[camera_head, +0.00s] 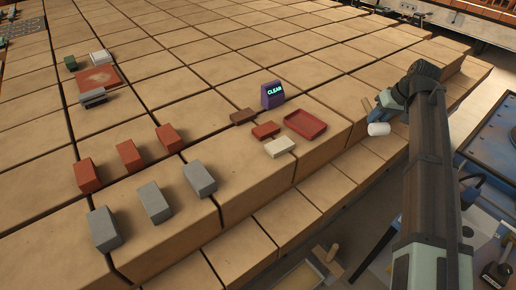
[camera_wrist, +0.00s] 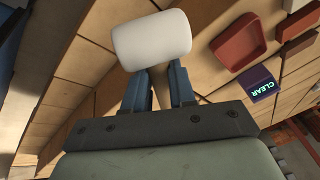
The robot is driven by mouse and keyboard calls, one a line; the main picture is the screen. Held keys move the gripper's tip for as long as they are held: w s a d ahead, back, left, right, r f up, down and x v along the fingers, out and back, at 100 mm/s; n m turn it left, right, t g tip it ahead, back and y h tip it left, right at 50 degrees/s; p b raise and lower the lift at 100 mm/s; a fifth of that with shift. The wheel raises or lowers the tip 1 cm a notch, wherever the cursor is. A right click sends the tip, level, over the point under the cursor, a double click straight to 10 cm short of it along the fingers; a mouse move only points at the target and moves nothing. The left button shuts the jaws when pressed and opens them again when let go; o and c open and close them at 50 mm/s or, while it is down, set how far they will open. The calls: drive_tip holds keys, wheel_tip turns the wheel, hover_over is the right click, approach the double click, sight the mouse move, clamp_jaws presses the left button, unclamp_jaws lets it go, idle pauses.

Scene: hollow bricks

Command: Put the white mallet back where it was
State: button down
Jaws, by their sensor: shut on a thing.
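The white mallet's head (camera_head: 379,129) hangs just below my gripper (camera_head: 384,105) at the right of the head view, near the right edge of the brick surface. In the wrist view the white head (camera_wrist: 151,40) lies across, just beyond the blue fingertips of my gripper (camera_wrist: 161,75). My gripper is shut on the mallet's handle (camera_wrist: 161,93), which shows as a tan strip between the fingers. The rest of the handle is mostly hidden. I cannot tell how high the mallet is above the bricks.
A red tray (camera_head: 305,124), a purple block reading CLEAR (camera_head: 272,95), and small red and white bricks (camera_head: 280,147) lie left of my gripper. Several red and grey bricks (camera_head: 155,202) stand further left. A wooden-handled tool (camera_head: 327,259) is below the front edge.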

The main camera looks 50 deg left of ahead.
drive_tip(key=s+a+n+g+h, duration=0.1)
drive_tip(key=s+a+n, duration=0.1)
drive_tip(key=s+a, duration=0.95)
drive_tip(key=s+a+r+n+g, duration=0.1)
drive_tip(key=s+a+n, duration=0.1)
drive_tip(key=s+a, duration=0.9)
drive_tip(key=s+a+n+g+h, duration=0.15)
drive_tip(key=s+a, duration=0.55)
drive_tip(key=s, duration=0.9)
drive_tip(key=shift+n+t, duration=0.45)
drive_tip(key=shift+w+f, duration=0.15)
drive_tip(key=shift+f, duration=2.05)
drive_tip(key=shift+w+f, duration=0.1)
drive_tip(key=shift+f, duration=2.1)
drive_tip(key=shift+f, duration=0.15)
drive_tip(key=c, duration=0.9)
unclamp_jaws()
drive_tip(key=v, duration=1.2)
drive_tip(key=shift+d, duration=0.15)
